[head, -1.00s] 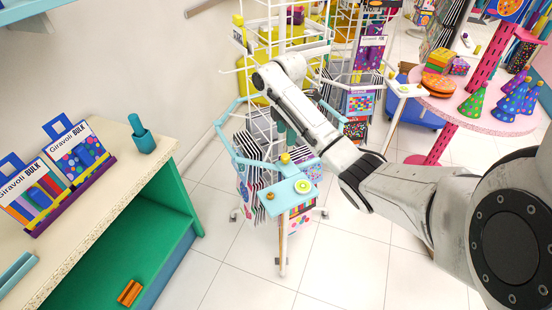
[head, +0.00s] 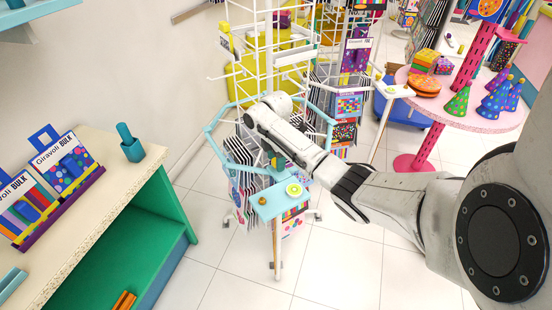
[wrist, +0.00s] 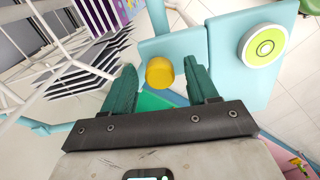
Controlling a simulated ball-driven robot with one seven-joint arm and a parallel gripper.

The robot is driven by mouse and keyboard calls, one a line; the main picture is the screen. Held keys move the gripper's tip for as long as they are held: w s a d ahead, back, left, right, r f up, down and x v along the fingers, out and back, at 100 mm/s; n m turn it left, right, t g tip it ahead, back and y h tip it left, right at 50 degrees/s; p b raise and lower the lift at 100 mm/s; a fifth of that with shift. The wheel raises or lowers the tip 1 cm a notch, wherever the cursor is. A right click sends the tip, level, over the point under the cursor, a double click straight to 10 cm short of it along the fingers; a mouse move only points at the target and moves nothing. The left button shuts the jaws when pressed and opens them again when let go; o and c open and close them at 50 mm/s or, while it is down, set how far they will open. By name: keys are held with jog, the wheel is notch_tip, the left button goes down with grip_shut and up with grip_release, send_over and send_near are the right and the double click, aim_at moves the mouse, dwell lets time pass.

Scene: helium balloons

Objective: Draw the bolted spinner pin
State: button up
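A yellow round knob (wrist: 160,73), which looks like the spinner pin's head, stands at the edge of a light blue plate (wrist: 175,47) on the wire spinner rack. It also shows small in the head view (head: 279,163). My gripper (wrist: 164,70) is open, with its two dark green fingers on either side of the knob and visible gaps to both. Whether the fingertips are level with it I cannot tell. A lime-green disc with a white ring (wrist: 263,47) sits on the plate to the right of the knob. The pin's shaft is hidden.
The white wire rack (head: 262,60) with striped goods stands around the plate. A pink round table (head: 487,118) with party hats is at the right. A shelf counter (head: 100,205) with boxed goods is at the left. The tiled floor in front is clear.

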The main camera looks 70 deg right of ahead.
grip_shut()
dwell(0.3)
notch_tip(320, 180, up, 3)
jog(key=p, duration=0.2)
jog(key=shift+f+p, duration=0.1)
jog(key=shift+p, duration=0.3)
grip_release()
